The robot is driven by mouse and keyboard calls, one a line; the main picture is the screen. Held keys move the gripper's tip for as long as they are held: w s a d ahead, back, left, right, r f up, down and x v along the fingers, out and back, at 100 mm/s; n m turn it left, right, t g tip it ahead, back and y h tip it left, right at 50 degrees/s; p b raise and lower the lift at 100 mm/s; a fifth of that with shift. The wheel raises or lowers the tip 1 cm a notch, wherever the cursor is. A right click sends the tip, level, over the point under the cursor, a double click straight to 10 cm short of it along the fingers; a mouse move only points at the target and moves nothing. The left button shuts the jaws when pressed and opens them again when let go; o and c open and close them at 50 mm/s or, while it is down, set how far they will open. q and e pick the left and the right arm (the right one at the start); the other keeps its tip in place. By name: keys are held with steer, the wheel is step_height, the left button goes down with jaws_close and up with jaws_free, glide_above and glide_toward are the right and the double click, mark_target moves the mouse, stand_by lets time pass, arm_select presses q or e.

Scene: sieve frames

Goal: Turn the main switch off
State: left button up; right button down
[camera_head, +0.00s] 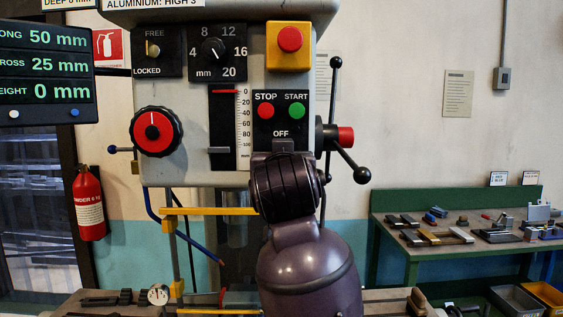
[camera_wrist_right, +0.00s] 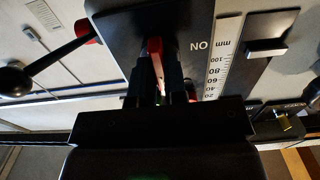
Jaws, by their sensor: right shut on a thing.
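The main switch's red handle (camera_wrist_right: 154,47) shows in the right wrist view, on a black panel with an ON label beside it. My right gripper (camera_wrist_right: 157,72) is shut on this handle, one dark finger on each side. In the head view my right arm covers the switch; only the OFF label (camera_head: 281,133) above it shows, below the red STOP button (camera_head: 265,111) and green START button (camera_head: 297,111). The handle's exact position between ON and OFF cannot be told. My left gripper is not in view.
A yellow box with a red emergency button (camera_head: 289,40) sits at the machine's upper right. A lever with black ball ends (camera_head: 346,152) stands out at the right side. A red knob (camera_head: 155,132) is at the left. A green workbench (camera_head: 400,258) stands further right.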

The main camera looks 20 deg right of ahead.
stand_by(0.5)
steer(key=c, duration=1.2)
jaws_free()
steer(key=shift+o, duration=0.2)
steer(key=shift+s, duration=0.1)
steer(key=b+v, duration=0.1)
steer(key=v, duration=0.9)
steer(key=shift+s, duration=0.35)
steer(key=shift+a, duration=0.1)
